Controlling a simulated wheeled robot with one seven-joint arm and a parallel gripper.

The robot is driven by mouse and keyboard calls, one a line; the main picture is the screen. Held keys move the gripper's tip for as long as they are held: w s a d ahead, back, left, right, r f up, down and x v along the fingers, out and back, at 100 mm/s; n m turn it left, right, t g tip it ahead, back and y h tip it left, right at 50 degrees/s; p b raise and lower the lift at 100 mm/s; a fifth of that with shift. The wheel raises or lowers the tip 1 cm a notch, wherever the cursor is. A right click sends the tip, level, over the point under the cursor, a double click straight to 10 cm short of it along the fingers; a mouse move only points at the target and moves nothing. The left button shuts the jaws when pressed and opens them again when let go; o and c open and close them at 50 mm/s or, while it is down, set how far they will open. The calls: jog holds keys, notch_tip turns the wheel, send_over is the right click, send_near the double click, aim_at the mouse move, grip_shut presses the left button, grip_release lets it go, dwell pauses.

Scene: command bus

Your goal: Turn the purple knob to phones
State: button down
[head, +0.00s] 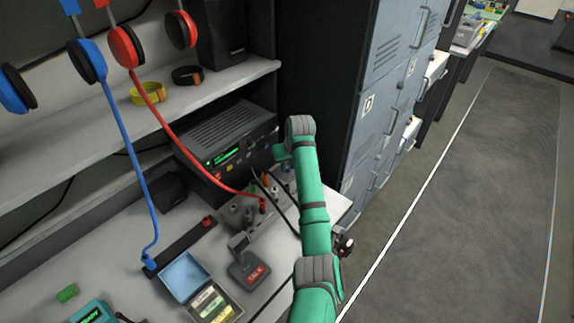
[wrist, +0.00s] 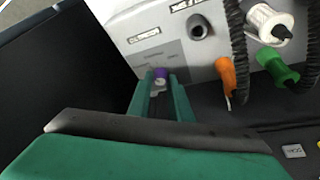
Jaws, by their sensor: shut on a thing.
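The purple knob (wrist: 161,73) sits low on the pale panel in the wrist view. My gripper (wrist: 161,82) has its two green fingers on either side of the knob and is shut on it. Small lettering stands around the knob on a grey plate (wrist: 170,56), too blurred to read, so I cannot tell the knob's setting. In the head view my green arm reaches to the right end of the desk, and I cannot make out the knob there.
Beside the knob, an orange plug (wrist: 227,75), a green plug (wrist: 277,65) and a white plug (wrist: 266,22) stick out near dark coiled cables. A black radio (head: 228,140) stands behind the desk unit with the red cable. Grey lockers (head: 385,95) rise on the right.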

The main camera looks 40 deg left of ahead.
jog(key=m+t, duration=0.1)
jog(key=m, duration=0.2)
jog(key=m+h, duration=0.1)
jog(key=m, duration=0.2)
jog(key=shift+a+r+t+h, duration=0.1)
jog(key=shift+t+h, duration=0.2)
jog(key=shift+t, duration=0.1)
jog(key=shift+s+m+h, duration=0.1)
jog(key=shift+m+h, duration=0.2)
jog(key=shift+m, duration=0.4)
jog(key=shift+a, duration=0.1)
jog(key=c, duration=1.7)
grip_release()
jog(key=shift+o, duration=0.3)
